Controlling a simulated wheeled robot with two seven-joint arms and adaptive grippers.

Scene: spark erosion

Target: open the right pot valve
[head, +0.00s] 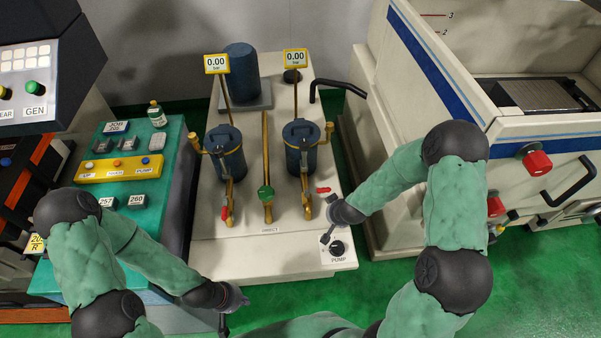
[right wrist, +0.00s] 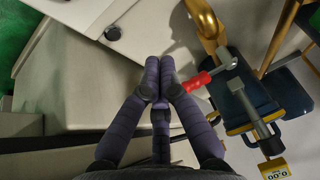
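The right pot (head: 301,150) is a dark blue lidded vessel with a brass pipe below it. Its valve has a short red handle (head: 323,190), turned sideways to the pipe. In the right wrist view the red handle (right wrist: 195,83) sits on a grey stem beside the brass pipe (right wrist: 207,25). My right gripper (right wrist: 158,66) has its fingertips together, just left of the handle; its right finger is close to the handle's end, and I cannot tell if they touch. No object shows between the fingers. My left gripper (head: 223,318) hangs low at the bench's front left, its fingers barely visible.
The left pot (head: 225,152) has its own red valve handle (head: 225,212). A green knob (head: 265,193) stands between the pots. The pump knob (head: 337,248) lies below my right gripper. A cream machine (head: 400,130) flanks the bench (head: 220,255) on the right.

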